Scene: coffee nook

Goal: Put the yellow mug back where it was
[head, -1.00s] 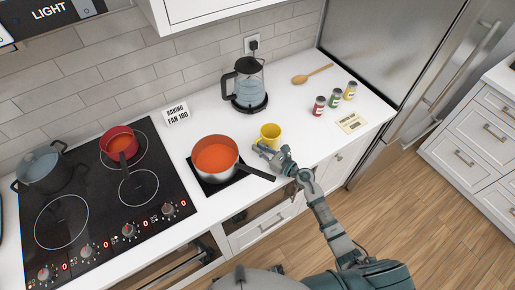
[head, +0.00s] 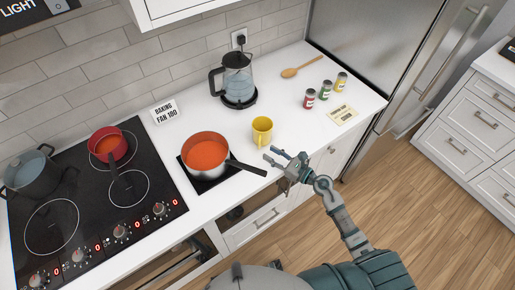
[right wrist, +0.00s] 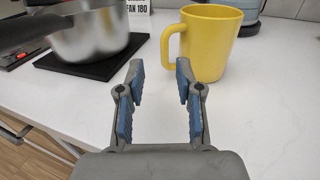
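The yellow mug (head: 262,130) stands upright on the white counter, to the right of the saucepan. In the right wrist view the mug (right wrist: 211,45) is just beyond my fingers, with its handle on the left side. My right gripper (head: 273,155) is open and empty in front of the mug and apart from it. Its two blue-padded fingers (right wrist: 159,72) are spread in the right wrist view, with bare counter between them. My left gripper is not in view.
A saucepan (head: 207,153) of orange-red liquid sits on a black pad, its handle reaching toward my right gripper. A kettle (head: 238,80) stands behind the mug. Jars (head: 325,90), a card (head: 343,115) and a wooden spoon (head: 303,70) lie right. A cooktop (head: 80,215) is left.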

